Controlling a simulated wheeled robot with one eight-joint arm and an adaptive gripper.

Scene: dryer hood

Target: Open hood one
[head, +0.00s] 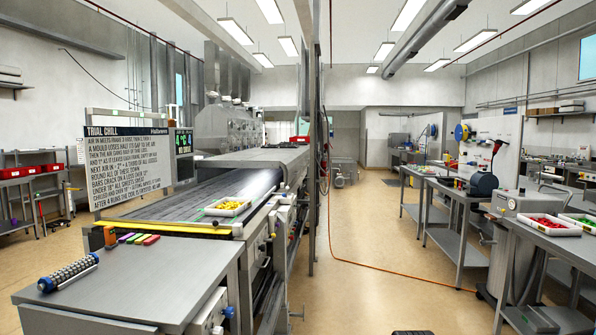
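A long steel conveyor machine (170,205) runs away from me on the left. A low metal hood (250,158) covers the belt beyond its near, open stretch. The hood looks lowered, and light shows under its near edge. I cannot read a number on it or tell whether other hoods stand behind it. My gripper is not in view. A small dark shape at the bottom edge is too cut off to identify.
A white tray of yellow pieces (225,206) sits on the machine's near right edge. A steel table (150,280) stands in front, a text board (128,165) at left. A thin dark post (315,130) rises beside the machine. Open floor (375,245) lies right of it, crossed by an orange cable.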

